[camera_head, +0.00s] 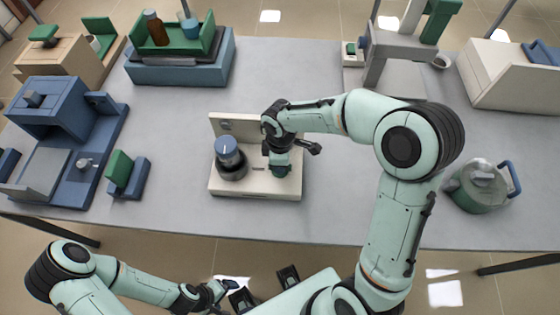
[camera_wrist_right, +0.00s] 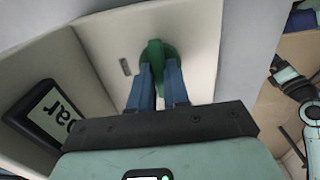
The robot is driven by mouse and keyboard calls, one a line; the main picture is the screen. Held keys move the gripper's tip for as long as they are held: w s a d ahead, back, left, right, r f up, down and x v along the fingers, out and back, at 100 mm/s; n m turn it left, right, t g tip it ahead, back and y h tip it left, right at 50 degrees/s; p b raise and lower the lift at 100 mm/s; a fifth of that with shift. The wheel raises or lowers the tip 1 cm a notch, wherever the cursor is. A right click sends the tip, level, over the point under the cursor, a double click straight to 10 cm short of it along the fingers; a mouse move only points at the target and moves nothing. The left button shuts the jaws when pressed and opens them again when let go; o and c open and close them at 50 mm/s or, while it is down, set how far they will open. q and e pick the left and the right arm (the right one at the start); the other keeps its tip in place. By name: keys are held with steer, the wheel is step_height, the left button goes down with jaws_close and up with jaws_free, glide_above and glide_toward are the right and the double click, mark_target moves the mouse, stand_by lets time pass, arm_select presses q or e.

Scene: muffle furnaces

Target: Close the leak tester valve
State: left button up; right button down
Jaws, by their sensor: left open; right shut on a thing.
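The leak tester is a cream unit with a base (camera_head: 225,187) and an upright back panel, standing near the middle of the table. A blue-topped dark cylinder (camera_head: 230,158) stands on its left side. The green valve handle (camera_wrist_right: 156,52) shows upright between the blue fingers of my right gripper (camera_wrist_right: 158,80), which is shut on it. In the head view my right gripper is over the right side of the tester, and its wrist hides most of the valve. My left gripper (camera_head: 222,288) is open and empty, low in front of the table, away from the tester.
Blue furnace-like equipment (camera_head: 65,110) and a small green-and-blue block (camera_head: 127,175) stand left. A green pot (camera_head: 478,186) stands right. A blue-green tray (camera_head: 180,65) is at the back. Bare table surrounds the tester.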

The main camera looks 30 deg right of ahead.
steer(key=shift+r, duration=0.1)
steer(key=c, duration=1.1)
jaws_free()
arm_select(q)
steer(key=shift+w+r+p, duration=0.3)
steer(key=shift+r+p, duration=0.1)
steer(key=shift+r, duration=0.1)
steer(key=shift+w+r+p, duration=0.25)
steer(key=shift+r+p, duration=0.1)
steer(key=shift+r, duration=0.15)
arm_select(e)
step_height(320, 180, up, 13)
steer(key=shift+r, duration=0.2)
